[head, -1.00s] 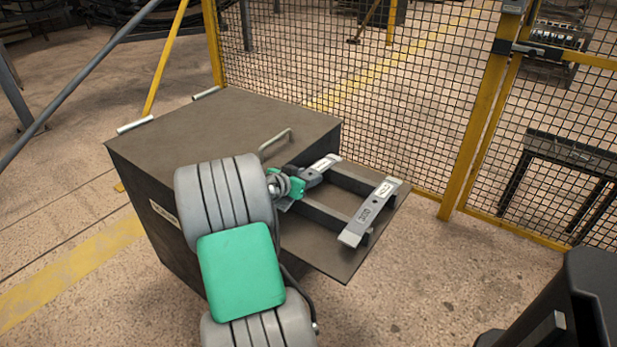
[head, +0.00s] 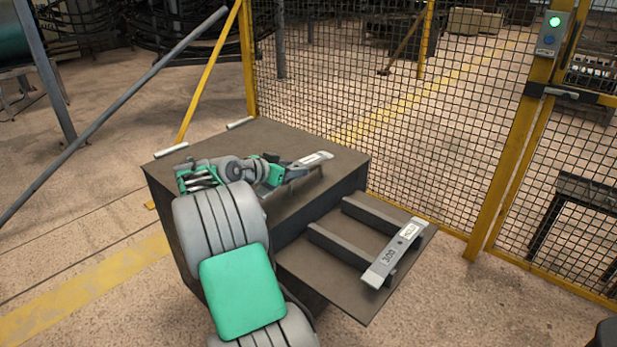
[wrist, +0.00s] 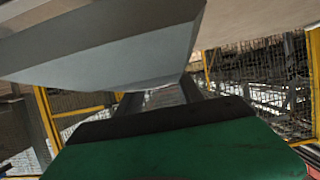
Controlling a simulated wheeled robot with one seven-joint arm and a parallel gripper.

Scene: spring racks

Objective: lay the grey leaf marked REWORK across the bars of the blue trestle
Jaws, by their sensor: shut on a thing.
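My gripper (head: 287,174) is shut on a grey leaf (head: 314,158) and holds it above the dark cabinet top. A white label lies on the leaf's far end, too small to read, so I cannot confirm REWORK. In the wrist view the held leaf (wrist: 110,45) fills the upper left as a large grey slab, over my green gripper housing. A second grey leaf (head: 396,253) lies across the right ends of two dark bars on the low shelf. It has a label and a dark marking that looks like 300. I see no blue trestle in these frames.
The dark cabinet (head: 260,140) has a low shelf (head: 345,295) in front, bearing two parallel dark bars (head: 350,245). A yellow-framed mesh fence (head: 400,110) stands close behind. A dark stand (head: 590,200) is beyond the fence at right. Open floor lies left.

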